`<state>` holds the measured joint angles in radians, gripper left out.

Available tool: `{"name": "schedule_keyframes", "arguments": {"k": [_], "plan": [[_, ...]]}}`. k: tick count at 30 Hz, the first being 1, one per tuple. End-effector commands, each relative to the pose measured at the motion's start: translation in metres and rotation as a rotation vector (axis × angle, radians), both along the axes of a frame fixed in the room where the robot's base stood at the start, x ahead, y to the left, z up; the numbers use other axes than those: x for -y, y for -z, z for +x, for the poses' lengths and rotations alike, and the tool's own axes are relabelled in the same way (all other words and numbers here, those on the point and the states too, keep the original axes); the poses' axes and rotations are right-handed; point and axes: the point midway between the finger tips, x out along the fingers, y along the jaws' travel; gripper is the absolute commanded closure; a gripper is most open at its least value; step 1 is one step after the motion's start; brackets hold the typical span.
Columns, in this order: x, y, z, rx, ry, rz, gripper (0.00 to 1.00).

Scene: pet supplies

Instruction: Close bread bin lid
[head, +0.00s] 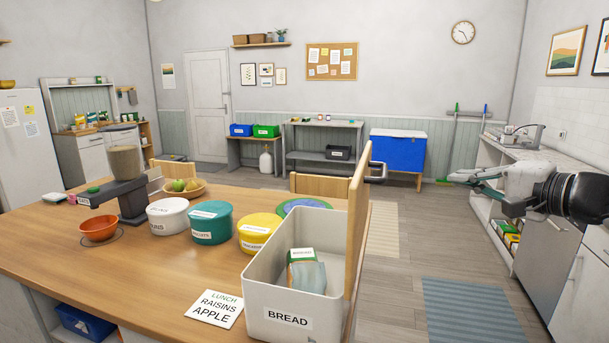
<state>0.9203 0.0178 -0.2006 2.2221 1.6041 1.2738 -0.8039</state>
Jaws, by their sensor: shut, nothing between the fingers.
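The cream bread bin (285,283), with a "BREAD" label on its front, stands at the near right corner of the wooden table. Its wooden lid (357,225) stands upright along the bin's right side, so the bin is open. A carton and a pale blue-grey packet (308,276) sit inside it. My gripper (455,177) is shut and empty, out to the right of the lid and higher in the picture, pointing left. It is apart from the lid. A dark handle (377,173) shows just right of the lid's top; I cannot tell whether it belongs to the lid.
On the table (150,255), yellow (258,232), teal (210,222) and white (167,215) tubs stand left of the bin. A "LUNCH RAISINS APPLE" card (215,308) lies beside it. A counter (548,170) is at right. The floor between table and counter is clear, with rugs.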

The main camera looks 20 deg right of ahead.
Motion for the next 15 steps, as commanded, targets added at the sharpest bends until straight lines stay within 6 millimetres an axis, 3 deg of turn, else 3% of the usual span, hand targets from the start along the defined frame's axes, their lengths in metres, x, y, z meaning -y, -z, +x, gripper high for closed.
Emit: {"name": "schedule_keyframes", "arguments": {"k": [7,15], "plan": [[0.003,0.001,0.018,0.012,0.014,0.002,1.00],[-0.007,0.009,0.069,0.011,0.011,0.005,1.00]]}}
